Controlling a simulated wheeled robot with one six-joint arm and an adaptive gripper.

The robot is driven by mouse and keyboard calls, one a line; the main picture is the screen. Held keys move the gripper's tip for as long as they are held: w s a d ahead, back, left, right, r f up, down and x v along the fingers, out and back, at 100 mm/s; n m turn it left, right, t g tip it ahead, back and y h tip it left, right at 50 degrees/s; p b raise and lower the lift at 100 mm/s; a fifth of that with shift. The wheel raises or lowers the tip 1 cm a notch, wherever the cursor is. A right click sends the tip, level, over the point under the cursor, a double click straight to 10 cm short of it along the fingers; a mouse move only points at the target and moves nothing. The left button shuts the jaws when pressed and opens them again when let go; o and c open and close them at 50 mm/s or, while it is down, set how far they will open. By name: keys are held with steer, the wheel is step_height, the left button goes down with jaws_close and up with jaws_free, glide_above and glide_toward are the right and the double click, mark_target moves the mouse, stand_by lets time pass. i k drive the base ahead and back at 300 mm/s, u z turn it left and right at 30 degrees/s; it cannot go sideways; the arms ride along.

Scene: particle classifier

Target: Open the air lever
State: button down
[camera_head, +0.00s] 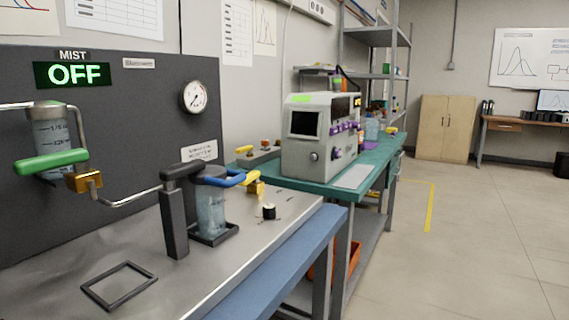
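Two lever handles show, and I cannot tell from any readable label which is the air lever. A green lever (50,161) lies nearly level across the front of a clear graduated vessel at the left, with a brass valve body (85,181) at its right on a metal pipe. A blue lever (222,180) lies nearly level by a clear jar (211,209), next to a yellow-brass valve body (255,185). A round gauge (194,96) is on the dark panel. A display (73,74) under "MIST" reads OFF in green. My gripper is not in view.
A black post (173,217) stands beside the jar on the steel bench top (180,272). An empty square frame (119,285) and a small black-and-white knob (268,211) are also there. A grey instrument (320,137) stands on the green bench behind. The floor at right is clear.

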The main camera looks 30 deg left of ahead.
mark_target(254, 176)
steer(key=u, duration=0.15)
steer(key=i, duration=0.95)
steer(key=u, duration=0.95)
steer(key=i, duration=0.6)
steer(key=u, duration=0.25)
